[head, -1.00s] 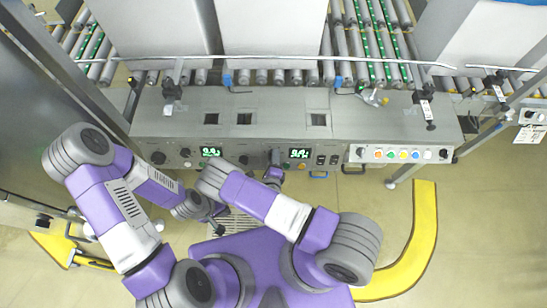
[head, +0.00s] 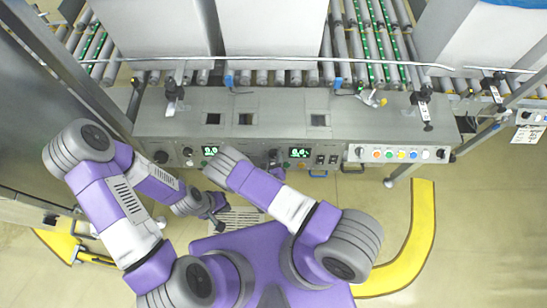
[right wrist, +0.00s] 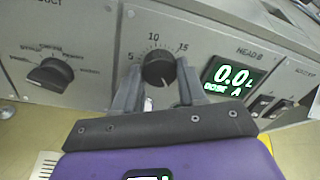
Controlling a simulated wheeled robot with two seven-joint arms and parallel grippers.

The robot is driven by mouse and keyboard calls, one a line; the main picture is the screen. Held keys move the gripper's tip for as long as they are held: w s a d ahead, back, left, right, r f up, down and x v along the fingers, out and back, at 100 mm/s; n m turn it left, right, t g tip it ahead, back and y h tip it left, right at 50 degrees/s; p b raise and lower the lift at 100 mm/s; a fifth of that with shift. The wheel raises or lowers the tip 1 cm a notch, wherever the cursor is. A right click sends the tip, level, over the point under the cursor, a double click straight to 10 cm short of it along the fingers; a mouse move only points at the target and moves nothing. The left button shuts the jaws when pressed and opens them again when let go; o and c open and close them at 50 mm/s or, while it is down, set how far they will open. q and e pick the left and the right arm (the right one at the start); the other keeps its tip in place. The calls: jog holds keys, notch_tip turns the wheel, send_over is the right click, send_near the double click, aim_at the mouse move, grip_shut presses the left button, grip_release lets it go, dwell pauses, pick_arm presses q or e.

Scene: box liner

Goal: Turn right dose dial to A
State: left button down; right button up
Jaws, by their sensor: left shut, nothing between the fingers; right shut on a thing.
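In the right wrist view a round black dial (right wrist: 158,69) with a scale marked 5, 10 and 15 sits on the grey panel left of the HEAD B display (right wrist: 234,77). The display reads 0.0 L, DOSE A, in green. My right gripper (right wrist: 158,83) is shut on this dial, one finger on each side. Its pointer setting is hard to read. In the head view my right gripper (head: 275,160) is at the panel front, partly hidden by my right arm. My left gripper (head: 218,217) is shut and empty, low in front of the panel and apart from it.
A PRODUCT selector knob (right wrist: 55,74) is left of the dial, and black rocker switches (right wrist: 268,104) are right of the display. In the head view a row of coloured buttons (head: 402,154) is further right. White boxes (head: 272,40) stand on rollers behind a rail.

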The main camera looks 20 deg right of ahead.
jog(key=shift+m, duration=0.3)
dwell(0.4)
jog(key=o, duration=1.1)
jog(key=shift+c, duration=0.2)
jog(key=p+v, duration=0.1)
jog(key=v, duration=0.6)
jog(key=shift+s+p, duration=0.25)
jog(key=shift+p, duration=0.05)
jog(key=shift+r, duration=0.1)
